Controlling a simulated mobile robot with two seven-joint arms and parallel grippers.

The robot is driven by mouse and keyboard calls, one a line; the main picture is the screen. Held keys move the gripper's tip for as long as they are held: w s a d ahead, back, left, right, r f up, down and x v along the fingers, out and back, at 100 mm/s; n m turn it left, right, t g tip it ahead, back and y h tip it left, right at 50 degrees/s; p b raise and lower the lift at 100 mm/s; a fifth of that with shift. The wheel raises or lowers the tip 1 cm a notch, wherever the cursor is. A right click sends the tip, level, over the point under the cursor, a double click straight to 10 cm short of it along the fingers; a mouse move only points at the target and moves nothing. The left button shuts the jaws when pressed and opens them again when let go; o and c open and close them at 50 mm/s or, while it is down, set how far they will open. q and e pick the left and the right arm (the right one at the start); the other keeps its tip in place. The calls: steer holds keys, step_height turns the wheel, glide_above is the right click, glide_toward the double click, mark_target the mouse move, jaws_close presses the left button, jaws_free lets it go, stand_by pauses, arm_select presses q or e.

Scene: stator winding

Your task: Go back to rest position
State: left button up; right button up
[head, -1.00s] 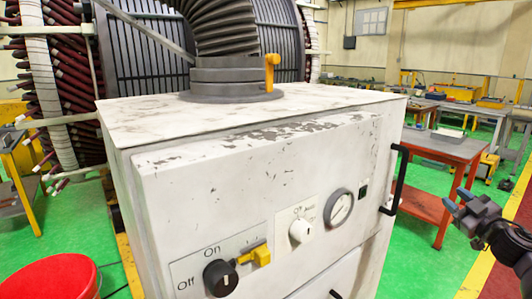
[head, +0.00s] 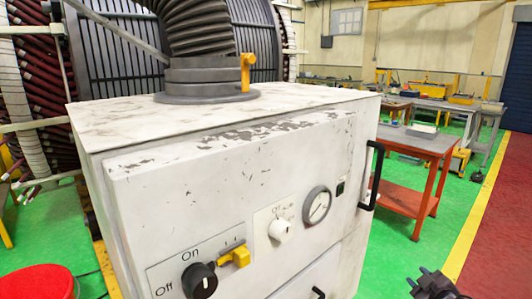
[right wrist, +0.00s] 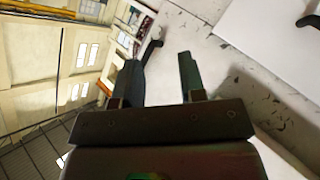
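My right gripper (head: 418,279) shows at the bottom right of the head view, partly cut off by the edge, to the right of the white cabinet (head: 130,215) and clear of it. In the right wrist view its two dark fingers (right wrist: 160,78) stand apart with nothing between them, so it is open and empty. The cabinet's worn white surface (right wrist: 235,70) also shows in that view. My left gripper is in neither view.
The cabinet carries a black handle (head: 373,175), a gauge (head: 317,205), a black knob (head: 199,281) and a yellow switch (head: 236,257). An orange table (head: 405,200) stands behind right. A red bucket (head: 37,283) is at lower left. Green floor lies open at right.

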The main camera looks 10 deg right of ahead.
steer(key=s+a+f+m+g, duration=0.1)
steer(key=s+a+f, duration=0.3)
steer(key=s+a, duration=0.3)
steer(key=s+a+f+m+y, duration=0.1)
steer(key=s+a+f+m, duration=0.1)
steer(key=s+a+f, duration=0.2)
steer(key=s+a+f+m+g+y, duration=0.1)
steer(key=s+a+f, duration=0.3)
steer(key=s+a, duration=0.6)
steer(key=shift+s+a+m+g, duration=0.3)
steer(key=shift+s+m, duration=0.3)
steer(key=shift+s, duration=0.5)
